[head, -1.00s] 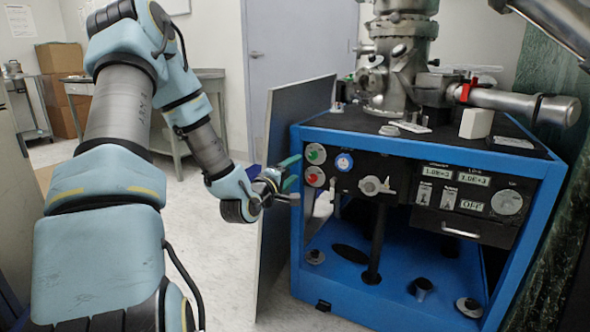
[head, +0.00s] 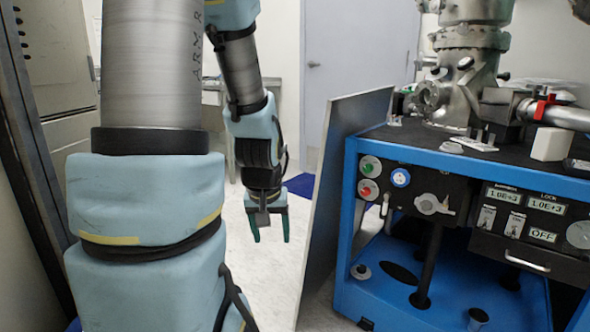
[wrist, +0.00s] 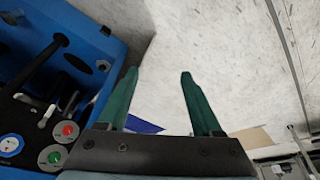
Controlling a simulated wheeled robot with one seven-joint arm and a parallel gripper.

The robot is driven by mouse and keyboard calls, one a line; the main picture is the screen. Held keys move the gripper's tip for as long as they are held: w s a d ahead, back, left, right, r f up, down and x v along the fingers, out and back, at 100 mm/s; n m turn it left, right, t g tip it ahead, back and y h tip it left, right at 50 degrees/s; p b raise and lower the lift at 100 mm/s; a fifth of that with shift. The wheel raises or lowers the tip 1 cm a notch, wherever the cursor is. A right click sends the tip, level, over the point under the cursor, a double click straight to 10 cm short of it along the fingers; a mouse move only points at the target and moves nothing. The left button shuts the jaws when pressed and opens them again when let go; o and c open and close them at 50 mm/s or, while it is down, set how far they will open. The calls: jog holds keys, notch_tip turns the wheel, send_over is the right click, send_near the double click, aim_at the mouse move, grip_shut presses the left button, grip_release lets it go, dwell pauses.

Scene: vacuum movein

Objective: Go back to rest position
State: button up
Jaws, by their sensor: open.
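My gripper (head: 270,226) hangs pointing down at the left of the blue vacuum rig (head: 349,200) in the head view. Its two green fingers are apart with nothing between them. In the wrist view my gripper (wrist: 158,95) is open over pale floor, and the blue frame (wrist: 90,25) is at the left. The rig's front panel carries a green button (head: 369,164), a red button (head: 367,188), a blue-rimmed gauge (head: 401,177) and a silver valve handle (head: 434,205). My gripper touches none of them.
A grey upright panel (head: 338,190) stands between my gripper and the rig. A steel chamber (head: 469,60) sits on the rig's top. A grey cabinet (head: 45,70) is at the far left. The floor (head: 275,270) below my gripper is clear.

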jog(key=s+a+r+g, duration=0.2)
jog(key=s, duration=0.4)
notch_tip(320, 180, up, 27)
jog(key=p, duration=2.7)
jog(key=shift+w+d+m+p, duration=0.25)
jog(key=shift+m+p, duration=0.1)
jog(key=shift+m, duration=0.05)
